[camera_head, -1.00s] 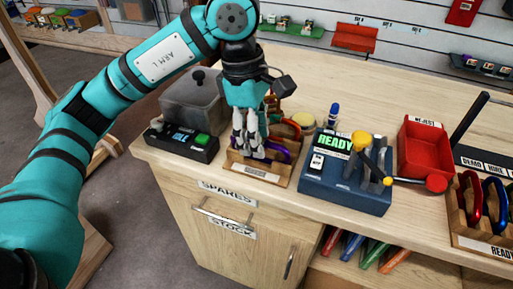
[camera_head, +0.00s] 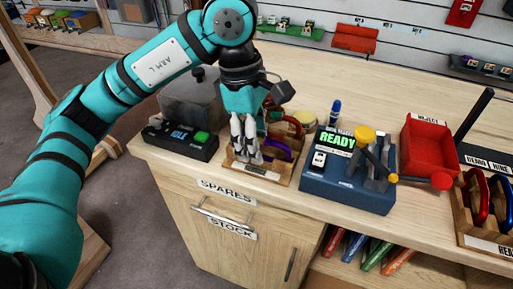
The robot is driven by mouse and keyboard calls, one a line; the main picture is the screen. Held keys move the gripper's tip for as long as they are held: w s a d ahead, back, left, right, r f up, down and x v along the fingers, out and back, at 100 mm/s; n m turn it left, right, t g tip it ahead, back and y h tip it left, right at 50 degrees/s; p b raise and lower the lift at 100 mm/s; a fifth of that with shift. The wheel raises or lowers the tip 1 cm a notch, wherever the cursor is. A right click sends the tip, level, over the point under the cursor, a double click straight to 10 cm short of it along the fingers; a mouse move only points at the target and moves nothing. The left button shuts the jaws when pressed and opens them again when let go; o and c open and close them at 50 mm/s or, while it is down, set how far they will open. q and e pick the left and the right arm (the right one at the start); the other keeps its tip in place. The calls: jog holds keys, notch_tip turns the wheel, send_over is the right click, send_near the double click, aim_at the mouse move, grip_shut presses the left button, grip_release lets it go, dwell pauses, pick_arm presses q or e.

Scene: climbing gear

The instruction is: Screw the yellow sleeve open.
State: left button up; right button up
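My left gripper (camera_head: 245,152) points down into a small wooden rack (camera_head: 266,173) on the bench. Its pale fingers are close together, and I cannot tell whether anything is between them. A purple carabiner (camera_head: 280,150) stands in the rack just right of the fingers. A yellow-sleeved carabiner cannot be made out; the fingers and arm cover part of the rack. My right gripper is not in view.
A blue tester box (camera_head: 345,190) with a green READY display and a yellow knob (camera_head: 364,133) stands right of the rack. A dark box with a green button (camera_head: 201,137) is left. A red bin (camera_head: 430,150) and a carabiner rack (camera_head: 466,222) are at right.

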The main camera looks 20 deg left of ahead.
pick_arm(q)
jog(key=shift+f+b, duration=0.5)
jog(key=shift+f, duration=0.2)
jog(key=shift+w, duration=0.1)
jog(key=shift+w, duration=0.7)
jog(key=shift+r, duration=0.1)
notch_tip(320, 180, up, 10)
jog(key=p, duration=0.6)
jog(key=shift+d+r+p, duration=0.1)
jog(key=shift+p, duration=0.2)
jog(key=shift+s+f, duration=0.15)
jog(key=shift+f, duration=0.05)
